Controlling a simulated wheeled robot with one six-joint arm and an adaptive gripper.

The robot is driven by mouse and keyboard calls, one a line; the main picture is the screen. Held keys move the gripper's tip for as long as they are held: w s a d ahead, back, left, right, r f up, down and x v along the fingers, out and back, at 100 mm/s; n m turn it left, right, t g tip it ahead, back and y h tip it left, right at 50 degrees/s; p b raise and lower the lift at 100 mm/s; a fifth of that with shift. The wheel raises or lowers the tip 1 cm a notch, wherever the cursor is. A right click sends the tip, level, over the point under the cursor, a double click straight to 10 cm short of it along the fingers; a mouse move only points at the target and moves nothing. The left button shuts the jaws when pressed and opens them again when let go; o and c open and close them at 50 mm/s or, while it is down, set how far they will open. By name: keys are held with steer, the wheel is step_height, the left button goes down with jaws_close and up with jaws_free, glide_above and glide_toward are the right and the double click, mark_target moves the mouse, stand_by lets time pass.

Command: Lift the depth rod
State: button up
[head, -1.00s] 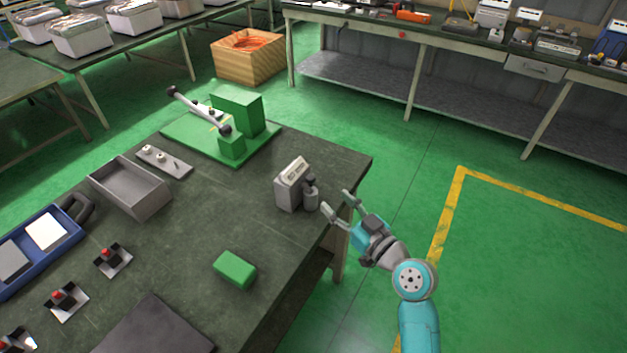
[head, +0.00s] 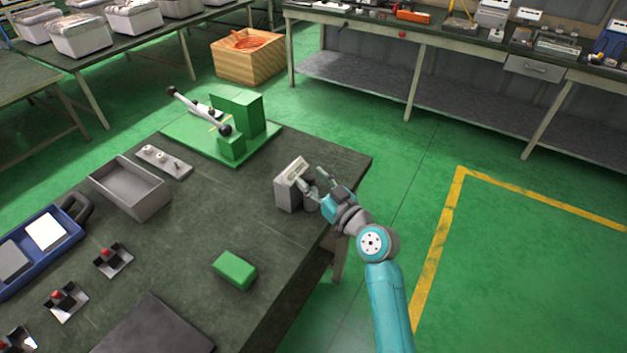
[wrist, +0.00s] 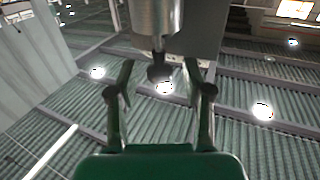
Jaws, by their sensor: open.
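A small grey device (head: 287,192) with a light label on its sloped top stands near the right corner of the dark workbench. My gripper (head: 312,177) is at its right side, fingers apart and empty, covering the round part there. In the wrist view, a metal cylinder (wrist: 157,15) with a short stem and dark rounded end (wrist: 159,72) points in between the two open fingers of my gripper (wrist: 160,80). I take this stem to be the depth rod. The fingers stand on either side of it, and no contact shows.
A green block (head: 234,269) lies on the bench in front. A grey open tray (head: 130,188), a small plate with fittings (head: 164,162) and a green lever press (head: 235,115) stand to the left and behind. The floor (head: 500,270) on the right is clear.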

jaws_close()
steer(key=shift+r, duration=3.6)
steer(key=shift+c, duration=0.6)
jaws_free()
steer(key=shift+r, duration=0.1)
steer(key=shift+o, duration=0.6)
steer(key=v, duration=1.2)
steer(key=shift+s, duration=0.1)
